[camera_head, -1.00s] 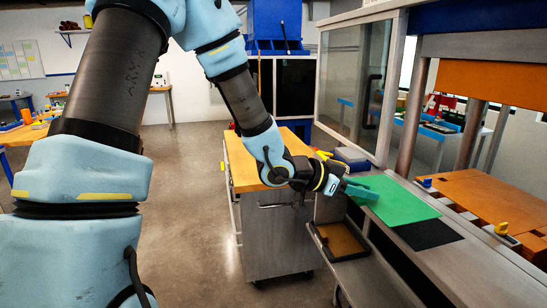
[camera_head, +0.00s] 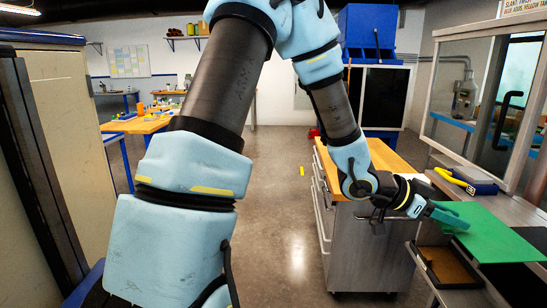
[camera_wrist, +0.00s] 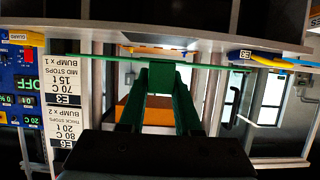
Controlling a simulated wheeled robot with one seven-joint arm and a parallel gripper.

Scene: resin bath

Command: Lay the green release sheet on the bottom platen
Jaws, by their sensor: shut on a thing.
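The green release sheet (camera_head: 488,233) is a flat green sheet at the right of the head view, beside the press-side counter. My gripper (camera_head: 448,215) is shut on its near left edge and holds it roughly level. In the wrist view my gripper (camera_wrist: 160,76) pinches the sheet, which shows edge-on as a thin green line (camera_wrist: 215,67). The bottom platen is out of the head view now. An orange-brown block (camera_wrist: 142,112) shows behind my fingers in the wrist view; I cannot tell which platen it is.
A wood-topped steel cart (camera_head: 375,158) stands left of my gripper. A dark-rimmed tray (camera_head: 448,268) lies below the sheet. A yellow-handled tool (camera_head: 452,180) lies behind it. A glass-panelled guard (camera_head: 480,85) rises at the right. The floor in the middle is clear.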

